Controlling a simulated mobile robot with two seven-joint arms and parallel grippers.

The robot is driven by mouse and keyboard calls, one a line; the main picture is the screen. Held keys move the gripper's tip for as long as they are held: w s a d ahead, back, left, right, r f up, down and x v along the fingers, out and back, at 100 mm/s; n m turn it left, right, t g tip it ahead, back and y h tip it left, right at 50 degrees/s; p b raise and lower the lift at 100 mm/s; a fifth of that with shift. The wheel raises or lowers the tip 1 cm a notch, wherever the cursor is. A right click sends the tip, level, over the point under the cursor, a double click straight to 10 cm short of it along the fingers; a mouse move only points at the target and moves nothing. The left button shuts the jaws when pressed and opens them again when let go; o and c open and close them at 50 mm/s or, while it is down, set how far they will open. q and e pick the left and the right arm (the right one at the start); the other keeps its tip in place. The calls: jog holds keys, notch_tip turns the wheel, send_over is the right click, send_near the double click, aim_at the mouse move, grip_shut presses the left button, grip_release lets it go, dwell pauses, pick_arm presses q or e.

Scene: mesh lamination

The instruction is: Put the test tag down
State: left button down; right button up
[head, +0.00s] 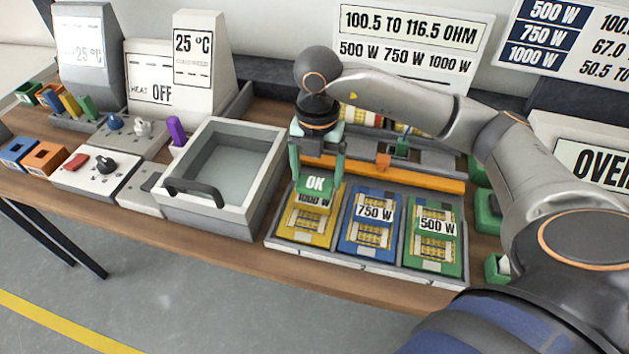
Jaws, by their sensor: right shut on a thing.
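My right gripper (317,175) reaches in from the right and points down over the left end of the tray. It is shut on the test tag (316,184), a small green tag with a white "OK" label. The tag is at or just above the yellow 1000 W mesh panel (302,232) and hides its upper part. I cannot tell whether the tag touches the panel. The blue 750 W panel (368,238) and the green 500 W panel (432,255) lie to the right in the grey tray (340,262). My left gripper is out of view.
A grey open basin (230,160) with a dark handle stands left of the tray. An orange bar (425,178) runs behind the panels. A control box with knobs (98,172) and orange and blue blocks sit at the left. A narrow wooden strip is free in front.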

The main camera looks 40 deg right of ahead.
aim_at(314, 176)
jog(key=shift+w+f, duration=0.35)
jog(key=shift+f, duration=0.15)
jog(key=shift+f+p, duration=0.3)
jog(key=shift+f, duration=1.2)
jog(key=shift+f, duration=0.25)
jog(key=o, duration=1.1)
jog(key=shift+r, duration=0.15)
notch_tip(314, 176, up, 12)
jog(key=shift+r, duration=0.1)
